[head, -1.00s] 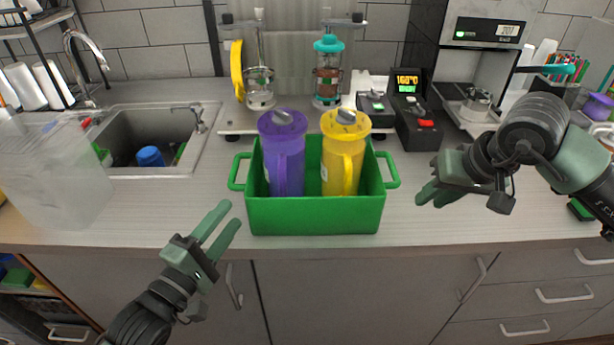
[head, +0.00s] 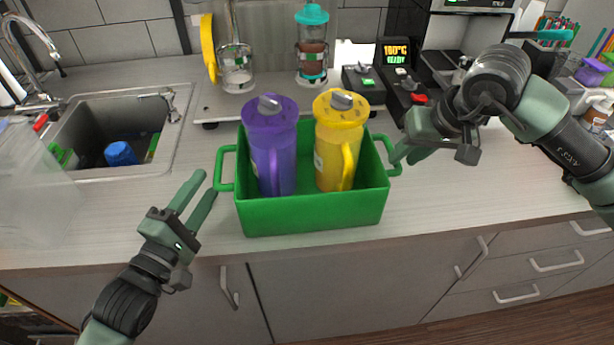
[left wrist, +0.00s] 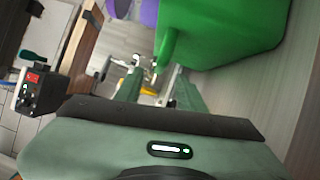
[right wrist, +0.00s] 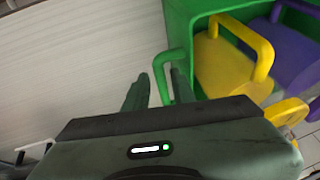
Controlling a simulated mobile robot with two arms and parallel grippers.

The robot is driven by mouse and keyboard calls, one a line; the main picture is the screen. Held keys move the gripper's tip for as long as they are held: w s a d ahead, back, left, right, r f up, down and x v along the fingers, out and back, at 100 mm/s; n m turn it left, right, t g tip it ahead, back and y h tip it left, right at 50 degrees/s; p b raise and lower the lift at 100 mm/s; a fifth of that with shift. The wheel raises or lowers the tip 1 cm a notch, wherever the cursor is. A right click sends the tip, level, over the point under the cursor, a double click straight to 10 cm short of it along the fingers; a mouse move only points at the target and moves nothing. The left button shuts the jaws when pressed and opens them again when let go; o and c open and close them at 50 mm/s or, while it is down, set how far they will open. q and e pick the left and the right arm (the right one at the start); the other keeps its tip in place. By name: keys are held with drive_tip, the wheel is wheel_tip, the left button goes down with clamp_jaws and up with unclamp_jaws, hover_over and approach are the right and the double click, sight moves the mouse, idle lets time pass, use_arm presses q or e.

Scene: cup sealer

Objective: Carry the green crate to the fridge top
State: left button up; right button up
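The green crate (head: 312,214) sits on the counter and holds a purple jug (head: 270,150) and a yellow jug (head: 338,150), both upright. My left gripper (head: 206,182) is open and empty, just left of the crate's left handle (head: 218,168). In the left wrist view, the crate wall (left wrist: 215,35) is beyond its parted fingers. My right gripper (head: 402,158) is at the crate's right handle. In the right wrist view, its fingers (right wrist: 157,88) are parted, with the green handle (right wrist: 160,66) between them. The fridge top is not in view.
A sink (head: 110,135) with a blue item (head: 121,153) lies to the left, with a clear container (head: 35,190) in front of it. A sealer base (head: 280,102) and a control box (head: 400,95) stand behind the crate. Bare counter lies either side of the crate.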

sight(219, 160)
use_arm(q)
drive_tip(key=x, duration=0.7)
drive_tip(key=shift+w, duration=0.3)
use_arm(e)
drive_tip(key=x, duration=0.7)
drive_tip(key=shift+w+f, duration=0.1)
drive_tip(key=shift+f, duration=0.15)
use_arm(q)
drive_tip(key=c, duration=0.7)
use_arm(e)
clamp_jaws()
use_arm(q)
clamp_jaws()
drive_tip(key=shift+r, duration=0.25)
use_arm(e)
drive_tip(key=shift+w+r, duration=0.1)
drive_tip(key=shift+r, duration=0.15)
drive_tip(key=shift+w, duration=0.15)
